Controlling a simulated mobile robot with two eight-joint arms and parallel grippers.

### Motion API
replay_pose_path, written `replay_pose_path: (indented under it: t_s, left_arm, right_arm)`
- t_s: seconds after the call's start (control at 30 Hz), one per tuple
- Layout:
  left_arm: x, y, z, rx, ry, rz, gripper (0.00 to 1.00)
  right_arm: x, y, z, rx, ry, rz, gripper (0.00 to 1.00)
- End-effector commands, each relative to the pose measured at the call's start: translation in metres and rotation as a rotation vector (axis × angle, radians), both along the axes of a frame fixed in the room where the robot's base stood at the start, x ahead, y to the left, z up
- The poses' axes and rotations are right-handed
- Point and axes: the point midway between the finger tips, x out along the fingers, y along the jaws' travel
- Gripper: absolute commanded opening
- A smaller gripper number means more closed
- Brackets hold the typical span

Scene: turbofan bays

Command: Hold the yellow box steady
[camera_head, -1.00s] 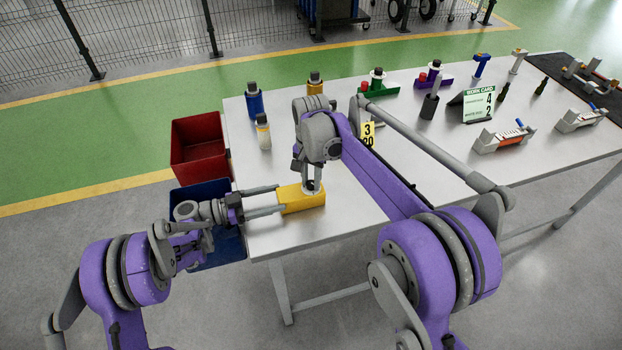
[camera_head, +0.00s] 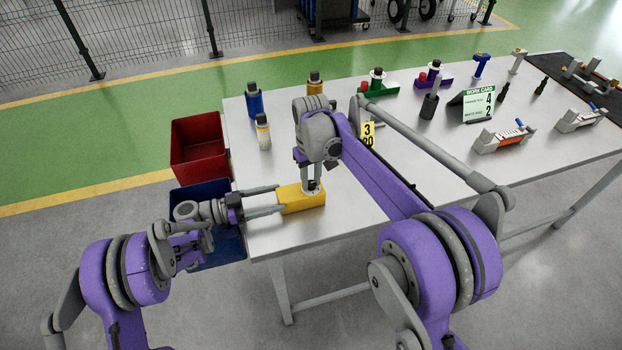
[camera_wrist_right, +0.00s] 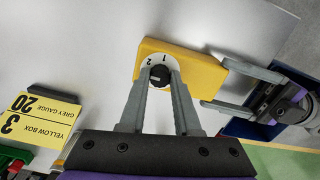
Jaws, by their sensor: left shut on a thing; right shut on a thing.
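The yellow box (camera_head: 303,203) lies flat near the table's front left edge. In the right wrist view the yellow box (camera_wrist_right: 196,72) shows a white dial marked 1 and 2 with a dark knob (camera_wrist_right: 160,74) on its top. My left gripper (camera_head: 280,202) comes from the left with its fingers at the box's left end, shut on the box; these fingers also show in the right wrist view (camera_wrist_right: 214,84). My right gripper (camera_wrist_right: 160,80) reaches down from above, its fingertips shut on the dark knob. In the head view my right wrist partly hides the dial.
A red bin (camera_head: 198,148) and a blue bin (camera_head: 222,245) stand at the table's left edge. Several bottles and tools stand along the back. A yellow card (camera_wrist_right: 42,118) stands near the box. The table's front edge is close to the box.

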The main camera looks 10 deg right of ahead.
Motion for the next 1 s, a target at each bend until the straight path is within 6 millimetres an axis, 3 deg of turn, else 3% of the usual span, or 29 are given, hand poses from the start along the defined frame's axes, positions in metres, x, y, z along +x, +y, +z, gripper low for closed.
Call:
replay_pose_path:
  t_s: [0.5,1.0]
  left_arm:
    - [0.0004,0.0003,-0.0005,0.002,0.0,0.002,0.0]
    - [0.0005,0.0004,-0.0005,0.002,0.0,0.002,0.0]
  right_arm:
    - [-0.0001,-0.0004,0.0003,0.0,0.001,0.409,0.0]
    - [0.0,-0.0006,0.0003,0.0,0.001,0.536,0.0]
